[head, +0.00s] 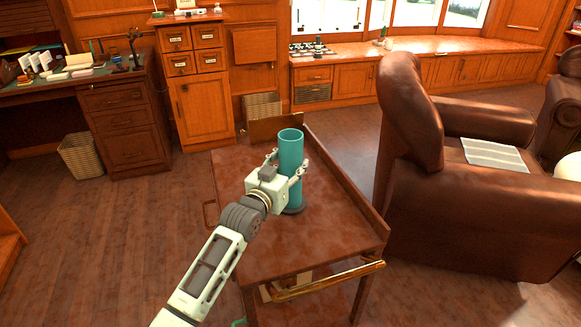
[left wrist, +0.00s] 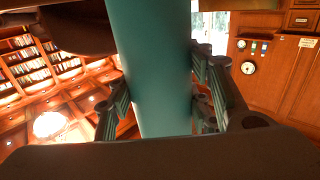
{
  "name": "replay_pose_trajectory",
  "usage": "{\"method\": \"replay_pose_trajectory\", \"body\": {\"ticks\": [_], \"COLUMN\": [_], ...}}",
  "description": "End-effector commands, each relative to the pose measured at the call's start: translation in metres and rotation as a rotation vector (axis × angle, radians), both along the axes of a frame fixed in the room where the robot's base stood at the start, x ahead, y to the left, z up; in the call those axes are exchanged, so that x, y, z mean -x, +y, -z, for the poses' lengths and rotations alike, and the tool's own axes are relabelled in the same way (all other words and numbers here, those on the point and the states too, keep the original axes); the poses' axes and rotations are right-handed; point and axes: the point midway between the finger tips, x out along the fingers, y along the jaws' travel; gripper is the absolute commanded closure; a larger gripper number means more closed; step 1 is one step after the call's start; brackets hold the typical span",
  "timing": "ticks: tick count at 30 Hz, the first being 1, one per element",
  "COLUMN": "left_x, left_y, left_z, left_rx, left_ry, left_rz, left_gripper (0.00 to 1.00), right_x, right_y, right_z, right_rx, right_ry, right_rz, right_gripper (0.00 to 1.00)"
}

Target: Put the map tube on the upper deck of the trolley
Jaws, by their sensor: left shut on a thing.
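The map tube (head: 290,153) is a teal upright cylinder with a dark base ring, in the middle of the head view. It also fills the centre of the left wrist view (left wrist: 150,70). My left gripper (head: 285,172) is shut around the tube, one finger on each side. The trolley's upper deck (head: 250,240) is a brown wooden top with raised edges. The tube's base shows against the deck; I cannot tell for certain whether it touches. My right gripper is in neither view.
A brass handle (head: 328,281) runs along the trolley's near side. A brown leather armchair (head: 455,190) stands close on the right. A desk (head: 120,120) and a cabinet (head: 200,100) stand behind. The rest of the deck is bare, and open floor lies to the left.

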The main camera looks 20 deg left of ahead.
Motion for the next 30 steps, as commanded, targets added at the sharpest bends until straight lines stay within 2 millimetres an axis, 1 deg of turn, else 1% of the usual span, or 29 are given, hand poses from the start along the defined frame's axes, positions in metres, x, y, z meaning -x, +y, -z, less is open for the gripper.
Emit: {"method": "replay_pose_trajectory", "body": {"ticks": [7, 11, 12, 18, 26, 29, 30], "left_x": [0.0001, 0.0001, 0.0002, 0.0002, 0.0001, 0.0001, 0.0043], "left_y": [-0.0004, -0.0003, -0.0003, -0.0003, -0.0002, -0.0002, 0.0005], "left_z": [-0.0002, 0.0030, 0.0034, 0.0033, 0.0030, -0.0008, 0.0009], "left_rx": [0.001, 0.001, 0.000, -0.001, -0.001, -0.001, -0.001], "left_ry": [-0.003, -0.003, -0.001, -0.001, -0.001, -0.002, 0.000], "left_rz": [0.000, 0.000, 0.000, 0.000, 0.000, 0.000, 0.000], "left_gripper": [1.00, 1.00, 0.51, 0.35, 0.35, 0.35, 0.35], "right_x": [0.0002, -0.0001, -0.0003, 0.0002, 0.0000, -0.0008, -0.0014], "right_y": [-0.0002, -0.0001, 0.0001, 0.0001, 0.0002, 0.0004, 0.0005], "right_z": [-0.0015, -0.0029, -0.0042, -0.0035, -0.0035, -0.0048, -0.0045], "right_rx": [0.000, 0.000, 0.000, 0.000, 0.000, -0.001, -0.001], "right_ry": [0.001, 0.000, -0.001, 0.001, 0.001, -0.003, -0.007], "right_rz": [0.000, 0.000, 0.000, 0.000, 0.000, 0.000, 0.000], "right_gripper": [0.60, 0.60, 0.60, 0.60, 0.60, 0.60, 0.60]}}
